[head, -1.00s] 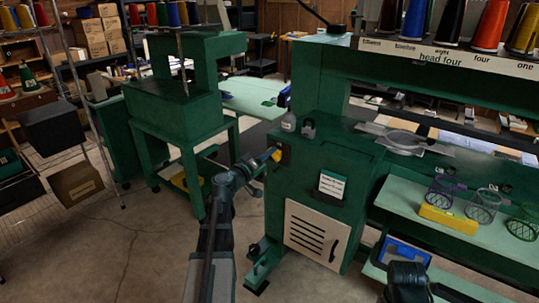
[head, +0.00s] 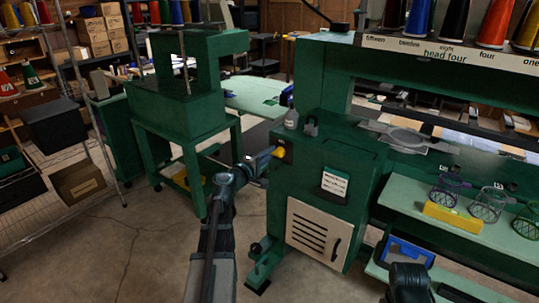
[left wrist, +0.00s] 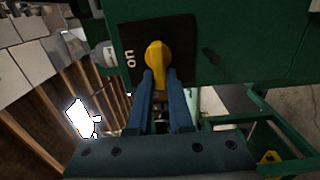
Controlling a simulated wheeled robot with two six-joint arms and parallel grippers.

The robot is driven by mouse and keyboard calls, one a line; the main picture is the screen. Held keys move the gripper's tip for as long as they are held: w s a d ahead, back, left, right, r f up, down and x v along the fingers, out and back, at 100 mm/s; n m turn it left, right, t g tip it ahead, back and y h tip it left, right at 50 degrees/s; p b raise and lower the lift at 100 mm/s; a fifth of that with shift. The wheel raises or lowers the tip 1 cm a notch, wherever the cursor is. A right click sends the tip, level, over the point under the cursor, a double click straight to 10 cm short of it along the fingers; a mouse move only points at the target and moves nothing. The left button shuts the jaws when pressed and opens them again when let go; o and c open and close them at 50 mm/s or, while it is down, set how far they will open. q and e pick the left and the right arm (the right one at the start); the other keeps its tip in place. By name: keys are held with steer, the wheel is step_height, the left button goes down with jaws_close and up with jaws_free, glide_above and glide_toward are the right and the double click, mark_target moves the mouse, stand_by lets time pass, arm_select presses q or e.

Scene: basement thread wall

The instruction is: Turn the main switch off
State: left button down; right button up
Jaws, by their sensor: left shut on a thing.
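The main switch is a yellow handle (left wrist: 156,56) on a black plate (left wrist: 180,38) on the side of the green machine. In the left wrist view the handle stands along the line of the fingers, and the word "on" lies to its left on the plate. My left gripper (left wrist: 157,78) is shut on the handle's near end. In the head view the yellow handle (head: 278,152) shows at the tip of my left gripper (head: 264,160). The fingers partly hide it there. My right gripper does not show; only a dark part of my own body is at the lower right.
The green machine (head: 318,175) carries a pale vented panel (head: 314,232) and a white label. A small grey bottle (head: 291,118) stands on its top corner. Another green machine (head: 190,100) stands at the left. Bare concrete floor lies left of my arm.

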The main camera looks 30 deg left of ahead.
arm_select(q)
steer(key=shift+d, duration=0.2)
stand_by(0.4)
steer(key=c, duration=0.8)
jaws_free()
steer(key=shift+a, duration=0.1)
steer(key=s, duration=0.9)
steer(key=s+a, duration=0.1)
steer(key=s, duration=0.3)
steer(key=shift+s, duration=0.35)
